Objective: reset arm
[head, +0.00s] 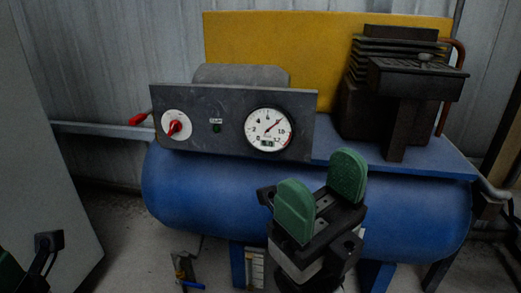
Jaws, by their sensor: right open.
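My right gripper (322,195) shows at the lower middle of the head view. Its two green finger pads stand apart with nothing between them. It is in front of the blue tank (210,192) of a compressor and hides part of it. A small part of my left gripper (28,268), a dark finger piece and a bit of green, shows at the lower left edge; most of it is out of the frame.
A grey panel (236,96) on the tank carries a red rotary switch (176,128), a green button (217,128) and a round gauge (268,129). A dark pump (398,80) stands right. A red-handled lever (139,118) is left. A pale cabinet side (35,160) borders the left.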

